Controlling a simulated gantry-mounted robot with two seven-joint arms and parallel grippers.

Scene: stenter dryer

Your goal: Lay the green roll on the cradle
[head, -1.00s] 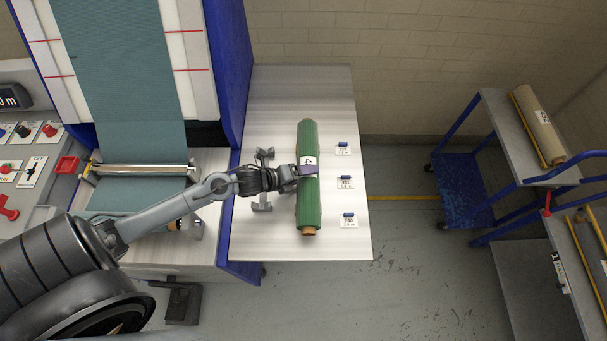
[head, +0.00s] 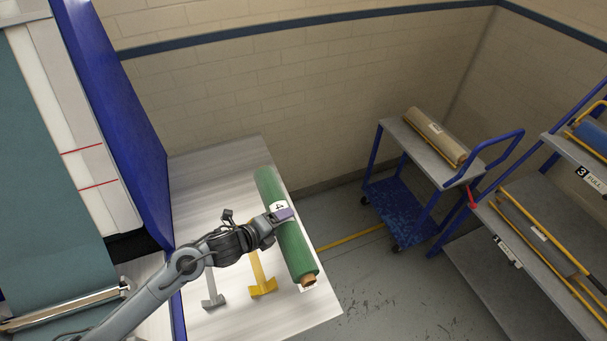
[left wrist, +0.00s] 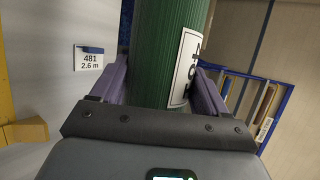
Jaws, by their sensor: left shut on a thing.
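The green roll (head: 300,250), with a white label and a brown core end, is held above the pale table, tilted in the head view. My left gripper (head: 283,214) is shut around it near its middle, at the label. In the left wrist view the green roll (left wrist: 160,40) lies between the purple fingers of my left gripper (left wrist: 160,88). A yellow stand (head: 262,286) and a grey stand (head: 213,299) are on the table left of the roll, clear of it. I cannot tell which is the cradle. My right gripper is not in view.
The pale table (head: 205,165) has bare room at its far end. The blue machine side (head: 125,120) rises at its left. Beyond a floor gap stand a blue trolley (head: 400,215) with a brown roll (head: 436,135) and a rack (head: 500,270) with rolls.

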